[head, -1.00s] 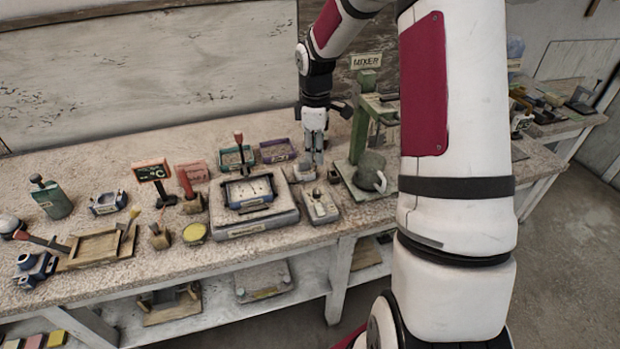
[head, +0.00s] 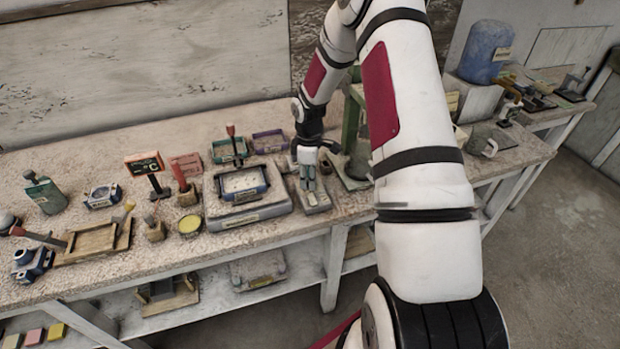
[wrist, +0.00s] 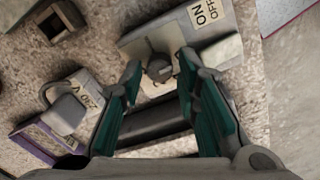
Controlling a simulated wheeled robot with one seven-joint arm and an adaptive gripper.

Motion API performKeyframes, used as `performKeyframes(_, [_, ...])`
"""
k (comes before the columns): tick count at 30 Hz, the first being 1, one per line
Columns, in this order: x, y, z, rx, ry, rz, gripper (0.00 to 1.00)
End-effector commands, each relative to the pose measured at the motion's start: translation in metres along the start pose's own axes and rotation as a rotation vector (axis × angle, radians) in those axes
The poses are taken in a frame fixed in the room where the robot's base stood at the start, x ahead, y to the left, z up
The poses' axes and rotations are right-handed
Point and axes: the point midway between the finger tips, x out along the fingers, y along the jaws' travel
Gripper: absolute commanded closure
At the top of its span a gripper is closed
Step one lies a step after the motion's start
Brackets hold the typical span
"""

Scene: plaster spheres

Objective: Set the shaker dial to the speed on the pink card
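The shaker (head: 247,214) stands on the bench with a framed tray on top. A small control box (head: 316,202) stands to its right. In the wrist view the control box (wrist: 222,52) bears an ON/OFF label, and a round knob (wrist: 159,70) sits on it. My gripper (head: 308,172) is low over this box. Its teal fingers are open, and in the wrist view the gripper (wrist: 160,64) has the knob between its fingertips; contact cannot be told. The pink card (head: 186,163) stands at the back, left of the shaker; its writing is too small to read.
A dark sign (head: 144,163) and a red-handled tool (head: 181,178) stand left of the shaker. A purple tray (head: 270,141) lies behind it. A green stand (head: 351,125) rises close right of my gripper.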

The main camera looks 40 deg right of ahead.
Motion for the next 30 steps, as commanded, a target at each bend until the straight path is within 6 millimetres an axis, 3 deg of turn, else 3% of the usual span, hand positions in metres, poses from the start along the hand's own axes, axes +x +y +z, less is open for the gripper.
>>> performKeyframes(12, [0.0088, 0.0003, 0.0004, 0.001, -0.001, 0.001, 0.7])
performKeyframes(16, [0.0086, 0.0002, 0.0004, 0.001, -0.001, 0.001, 0.98])
performKeyframes(17, [0.0086, 0.0002, 0.0004, 0.001, -0.001, 0.0, 1.0])
performKeyframes(30, [0.0086, 0.0002, 0.0, 0.063, -0.003, 0.001, 1.0])
